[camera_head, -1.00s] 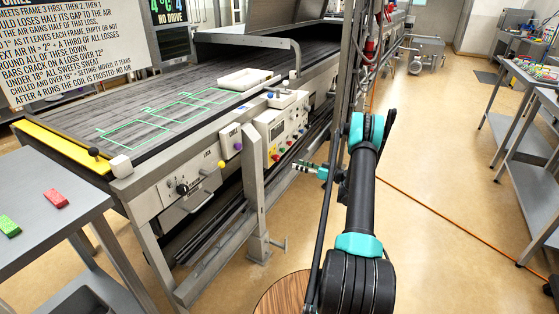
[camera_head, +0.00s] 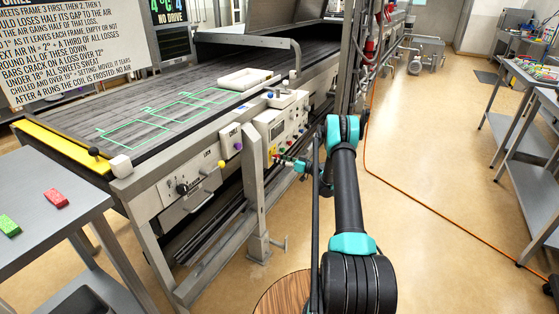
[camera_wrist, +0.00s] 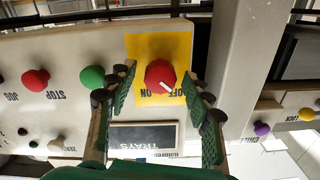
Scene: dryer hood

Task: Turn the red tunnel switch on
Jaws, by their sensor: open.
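The red tunnel switch (camera_wrist: 160,76) is a round red knob with a white pointer line, on a yellow plate (camera_wrist: 141,48) marked OFF and ON, upside down in the wrist view. The pointer slants down and right in that view, between the two words. My gripper (camera_wrist: 160,90) is open, with one green-padded finger on each side of the knob. Whether the pads touch it I cannot tell. In the head view my gripper (camera_head: 280,160) is at the control panel (camera_head: 283,124), and it hides the switch there.
In the wrist view a green button (camera_wrist: 92,78) and a red STOP button (camera_wrist: 36,80) sit left of the switch. A grey post (camera_wrist: 235,75) stands on its right. A dark TRAYS label (camera_wrist: 143,137) is below.

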